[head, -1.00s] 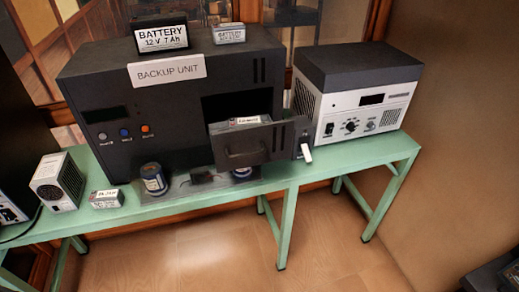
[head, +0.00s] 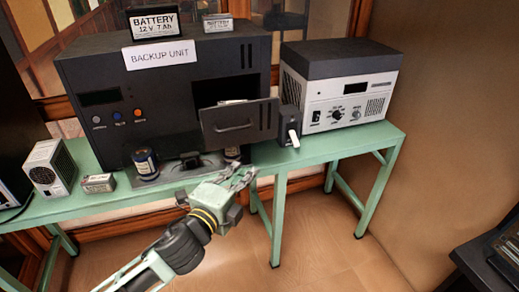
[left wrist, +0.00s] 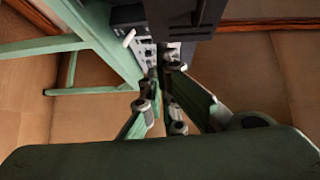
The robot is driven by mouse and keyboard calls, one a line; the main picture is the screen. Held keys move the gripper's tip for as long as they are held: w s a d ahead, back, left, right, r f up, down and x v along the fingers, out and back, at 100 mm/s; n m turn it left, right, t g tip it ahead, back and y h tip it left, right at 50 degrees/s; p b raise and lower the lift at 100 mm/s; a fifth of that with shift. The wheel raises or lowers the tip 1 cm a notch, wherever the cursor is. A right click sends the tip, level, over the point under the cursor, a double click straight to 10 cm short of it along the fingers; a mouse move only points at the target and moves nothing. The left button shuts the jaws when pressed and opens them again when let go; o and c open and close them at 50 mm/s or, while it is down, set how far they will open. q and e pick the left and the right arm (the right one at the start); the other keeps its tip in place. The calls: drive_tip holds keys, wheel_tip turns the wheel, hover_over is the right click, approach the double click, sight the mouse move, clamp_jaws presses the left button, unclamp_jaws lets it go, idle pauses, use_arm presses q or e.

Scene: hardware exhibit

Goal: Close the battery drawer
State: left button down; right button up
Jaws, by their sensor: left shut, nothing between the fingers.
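The black backup unit (head: 75,133) stands on the green bench. Its battery drawer (head: 238,123), with a dark handle on its front, is pulled out from the opening at its lower right. Something pale shows at the top edge inside the drawer, mostly hidden behind its front. My left gripper (head: 246,174) is shut and empty. In the head view it appears in front of and below the drawer, apart from the handle. In the left wrist view its fingers (left wrist: 160,80) come together below a dark block-like shape at the top. My right gripper is not in view.
A white power supply (head: 345,100) stands right of the unit, with a small black box with a white lever (head: 293,134) between them. Open floor lies in front.

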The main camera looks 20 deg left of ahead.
use_arm(q)
drive_tip(key=shift+m, duration=0.3)
drive_tip(key=w+p, duration=0.1)
drive_tip(key=w, duration=0.3)
drive_tip(key=w+r, duration=0.1)
drive_tip(key=w, duration=0.3)
drive_tip(key=w+r+p, duration=0.1)
drive_tip(key=w, duration=0.3)
drive_tip(key=shift+w+d+r+p, duration=0.1)
drive_tip(key=shift+w+d+p, duration=0.1)
drive_tip(key=shift+p, duration=0.1)
